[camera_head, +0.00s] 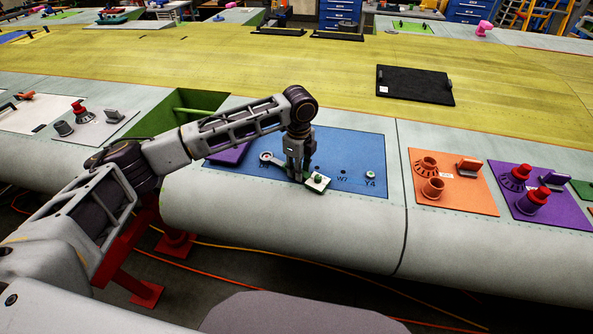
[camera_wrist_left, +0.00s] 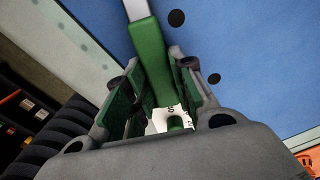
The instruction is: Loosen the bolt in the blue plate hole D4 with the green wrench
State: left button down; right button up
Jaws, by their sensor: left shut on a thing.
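The blue plate (camera_head: 345,150) lies on the grey wing edge, with dark holes and white labels. My left gripper (camera_head: 297,178) points down over it and is shut on the green wrench, whose green handle (camera_wrist_left: 150,55) lies between the fingers in the left wrist view. The wrench's metal head (camera_head: 267,157) reaches left to beside the D4 label. I cannot tell whether it sits around the D4 bolt, which I cannot make out. The handle's end with a white tag (camera_head: 318,183) sticks out right of the gripper. My right gripper is not in view.
Another bolt (camera_head: 370,175) stands at Y4. A purple piece (camera_head: 230,154) lies at the plate's left. Right of it are an orange plate (camera_head: 453,183) and a purple plate (camera_head: 545,205) with fittings. A black mat (camera_head: 414,86) lies on the yellow surface behind.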

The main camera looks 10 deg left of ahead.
pick_arm(q)
jog(key=shift+w+d+r+n, duration=0.1)
jog(key=shift+w+d+n, duration=0.1)
jog(key=shift+w+n, duration=0.25)
jog(key=shift+w, duration=0.1)
jog(key=shift+w+d+n, duration=0.25)
jog(key=shift+w+n, duration=0.5)
jog(key=shift+w, duration=0.05)
jog(key=shift+w+d+r+n, duration=0.1)
jog(key=shift+w+n, duration=0.3)
jog(key=shift+w, duration=0.05)
jog(key=shift+w, duration=0.1)
jog(key=shift+w+n, duration=1)
jog(key=shift+r, duration=0.25)
notch_tip(320, 180, up, 7)
jog(key=shift+f, duration=0.15)
dwell(0.7)
dwell(0.3)
